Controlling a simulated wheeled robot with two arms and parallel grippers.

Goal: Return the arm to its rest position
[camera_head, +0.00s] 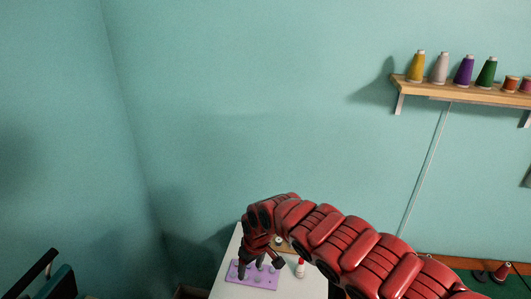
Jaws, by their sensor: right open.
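My right arm comes in from the lower right as a red segmented arm and reaches over a white table. My right gripper (259,264) is at its end, pointing down with its dark fingers apart, above or beside a purple tray (250,281). I cannot tell whether the fingers touch the tray or the small things on it. Nothing is visibly held. My left gripper is not in view.
A wall shelf (460,93) holds several thread cones at upper right. A dark chair-like object (45,275) stands at lower left. The wall area above is clear.

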